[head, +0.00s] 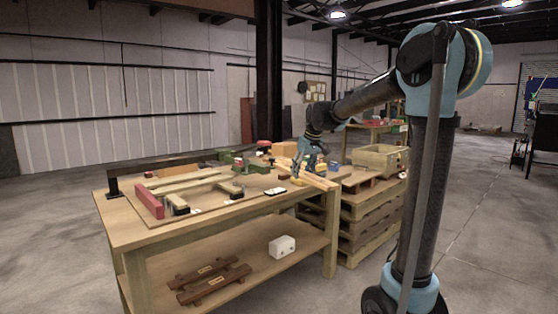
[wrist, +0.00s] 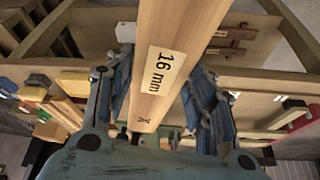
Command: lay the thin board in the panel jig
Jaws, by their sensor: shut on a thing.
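My gripper (wrist: 160,110) is shut on a pale wooden board (wrist: 185,35) labelled "16 mm" in the wrist view. One finger is on each side of the board. In the head view my gripper (head: 308,165) is at the right end of the workbench, with the pale board (head: 318,181) at its fingers, over the bench edge. What looks like the panel jig (head: 206,197) lies on the left half of the bench top, with a red bar (head: 149,203) along its left side and pale strips on it. The board is apart from it.
The workbench (head: 125,228) has a lower shelf with a white block (head: 282,246) and dark brown slatted pieces (head: 210,280). Green and red items (head: 258,165) stand at the back of the bench. Stacked pallets with a wooden crate (head: 378,158) stand to the right. Floor is clear in front.

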